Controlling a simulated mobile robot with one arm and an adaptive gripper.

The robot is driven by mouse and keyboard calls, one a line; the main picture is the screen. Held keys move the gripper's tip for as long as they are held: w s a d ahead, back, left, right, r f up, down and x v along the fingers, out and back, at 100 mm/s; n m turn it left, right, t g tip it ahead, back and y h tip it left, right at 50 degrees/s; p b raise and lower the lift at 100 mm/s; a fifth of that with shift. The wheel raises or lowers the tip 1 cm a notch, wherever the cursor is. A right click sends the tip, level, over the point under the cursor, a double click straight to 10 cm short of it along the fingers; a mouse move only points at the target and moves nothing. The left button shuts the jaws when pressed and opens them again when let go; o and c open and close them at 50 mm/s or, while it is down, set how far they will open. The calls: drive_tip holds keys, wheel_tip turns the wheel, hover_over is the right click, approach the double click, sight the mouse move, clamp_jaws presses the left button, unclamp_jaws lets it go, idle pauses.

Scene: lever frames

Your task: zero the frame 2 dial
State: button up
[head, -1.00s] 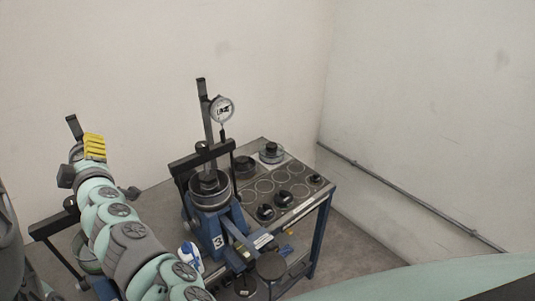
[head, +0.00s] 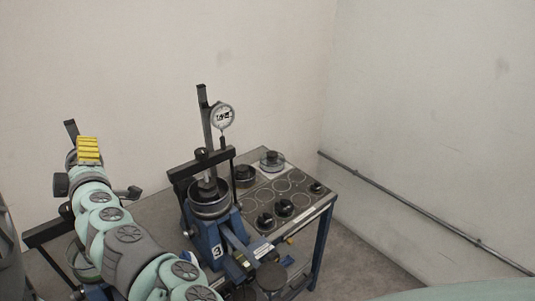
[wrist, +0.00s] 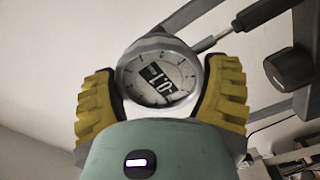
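The dial (wrist: 160,79), with a round pale face and a black readout window, sits between the yellow fingers of my gripper (wrist: 161,88) in the wrist view. The fingers lie against its rim on both sides, with no clear gap at its widest part. The readout looks like 0.1 and appears turned over. In the head view my gripper (head: 88,150) is at the left frame (head: 50,229), where its fingers hide the dial. That frame's number is not visible.
To the right stands frame 3 (head: 212,240), with its own dial (head: 222,117) on a tall post. Behind it, a panel (head: 290,187) with round recesses holds several black knobs or weights. A wall rail (head: 420,212) runs at the right.

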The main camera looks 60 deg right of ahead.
drive_tip(key=o, duration=0.3)
drive_tip(key=shift+o, duration=0.2)
drive_tip(key=shift+s, duration=0.1)
drive_tip(key=v, duration=1.2)
